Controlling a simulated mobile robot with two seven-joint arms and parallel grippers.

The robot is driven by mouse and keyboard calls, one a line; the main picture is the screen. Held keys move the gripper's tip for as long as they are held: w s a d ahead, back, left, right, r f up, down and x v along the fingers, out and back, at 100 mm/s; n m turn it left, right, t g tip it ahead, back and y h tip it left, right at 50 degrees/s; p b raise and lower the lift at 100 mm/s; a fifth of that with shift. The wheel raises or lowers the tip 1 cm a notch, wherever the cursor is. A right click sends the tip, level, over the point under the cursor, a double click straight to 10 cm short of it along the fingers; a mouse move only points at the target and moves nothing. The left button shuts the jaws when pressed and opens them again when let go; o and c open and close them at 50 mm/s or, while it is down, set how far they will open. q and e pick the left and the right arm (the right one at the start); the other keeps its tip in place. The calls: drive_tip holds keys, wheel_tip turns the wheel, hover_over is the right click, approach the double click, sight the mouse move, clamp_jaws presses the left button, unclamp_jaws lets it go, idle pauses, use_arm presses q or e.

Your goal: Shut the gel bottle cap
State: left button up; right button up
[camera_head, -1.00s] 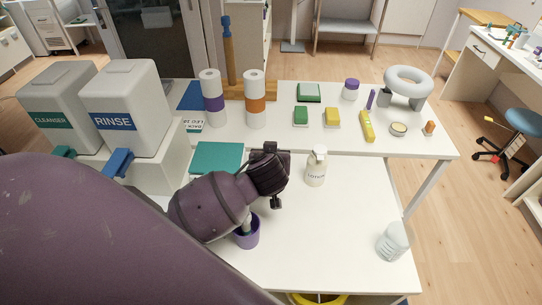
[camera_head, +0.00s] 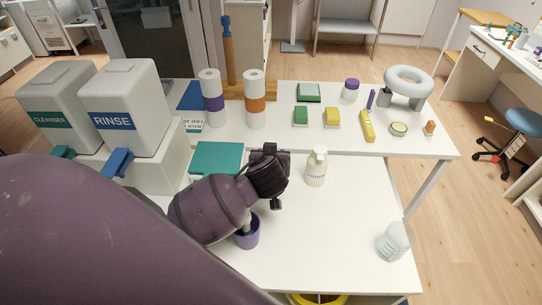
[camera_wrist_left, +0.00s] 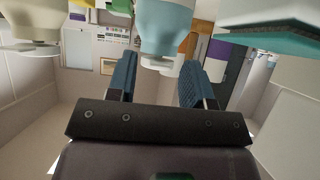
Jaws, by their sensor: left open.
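In the left wrist view, a pale blue bottle (camera_wrist_left: 166,25), seemingly the gel bottle, shows upside down with a white cap (camera_wrist_left: 158,62) at its lower end. It appears beyond and between the two blue fingers, with no clear contact. I cannot tell how far the cap is open. My left gripper (camera_wrist_left: 150,80) is open and empty; in the head view it shows as a dark gripper (camera_head: 275,178) above the white table. That view does not show this bottle clearly; the gripper seems to hide it. My right gripper is not in view.
A cream lotion bottle (camera_head: 316,170) stands just right of the gripper. A purple cup (camera_head: 247,236) is below my wrist, and a teal block (camera_head: 217,157) lies behind. A pale ribbed container (camera_head: 393,243) stands at the right edge. The front middle table is clear.

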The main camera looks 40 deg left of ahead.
use_arm(q)
drive_tip(key=v, duration=1.1)
drive_tip(key=shift+a+f, duration=0.1)
